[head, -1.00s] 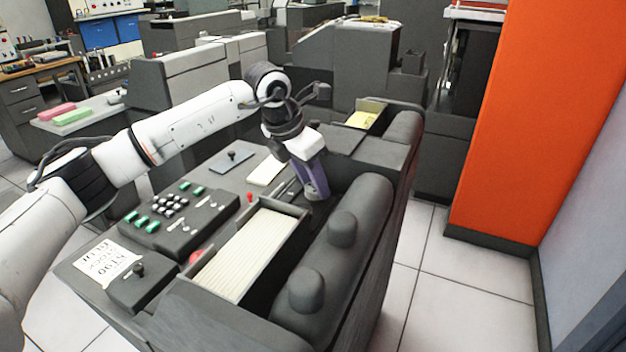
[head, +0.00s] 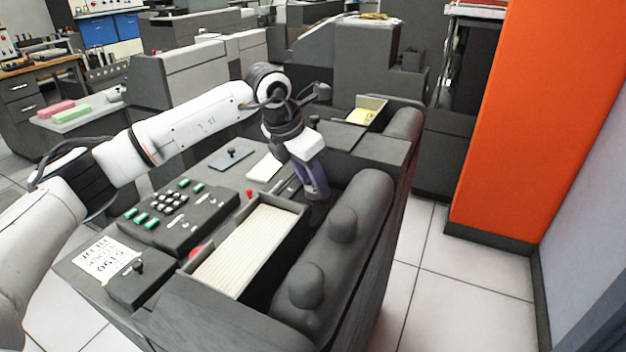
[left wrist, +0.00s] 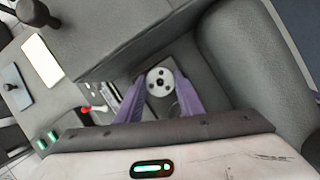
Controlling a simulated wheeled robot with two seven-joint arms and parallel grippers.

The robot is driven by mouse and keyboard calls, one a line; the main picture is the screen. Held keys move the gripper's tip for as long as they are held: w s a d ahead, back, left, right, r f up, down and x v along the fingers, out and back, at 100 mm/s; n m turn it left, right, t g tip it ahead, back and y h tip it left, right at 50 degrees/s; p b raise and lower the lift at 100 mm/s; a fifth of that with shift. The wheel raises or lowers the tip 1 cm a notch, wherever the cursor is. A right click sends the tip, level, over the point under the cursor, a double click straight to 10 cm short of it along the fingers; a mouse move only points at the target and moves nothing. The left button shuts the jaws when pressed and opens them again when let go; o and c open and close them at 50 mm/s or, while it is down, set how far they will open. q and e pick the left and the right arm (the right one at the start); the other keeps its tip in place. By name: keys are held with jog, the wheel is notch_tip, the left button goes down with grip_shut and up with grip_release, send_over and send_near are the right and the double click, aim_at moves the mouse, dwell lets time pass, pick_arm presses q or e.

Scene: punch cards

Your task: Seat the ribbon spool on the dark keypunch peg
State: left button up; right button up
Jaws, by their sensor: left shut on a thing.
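My left gripper (head: 317,192) points down into a recess of the dark keypunch, between the card hopper and the rounded dark cover. In the left wrist view its purple fingers (left wrist: 160,100) are shut on the ribbon spool (left wrist: 160,80), a pale round disc with dark holes and a dark centre. The spool's face is towards the wrist camera. In the head view the spool is hidden behind the fingers. The peg cannot be made out in either view, so I cannot tell whether the spool touches it. My right gripper is not in view.
The card hopper (head: 301,207) lies in front of the gripper. The rounded cover (head: 362,200) rises close on its right. The keypad (head: 165,228) and a blue-grey plate with a knob (head: 222,162) lie to the left. An orange cabinet (head: 530,120) stands further right, beyond clear floor.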

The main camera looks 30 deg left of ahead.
pick_arm(q)
jog(key=shift+f, duration=0.15)
dwell(0.3)
jog(key=o, duration=1.1)
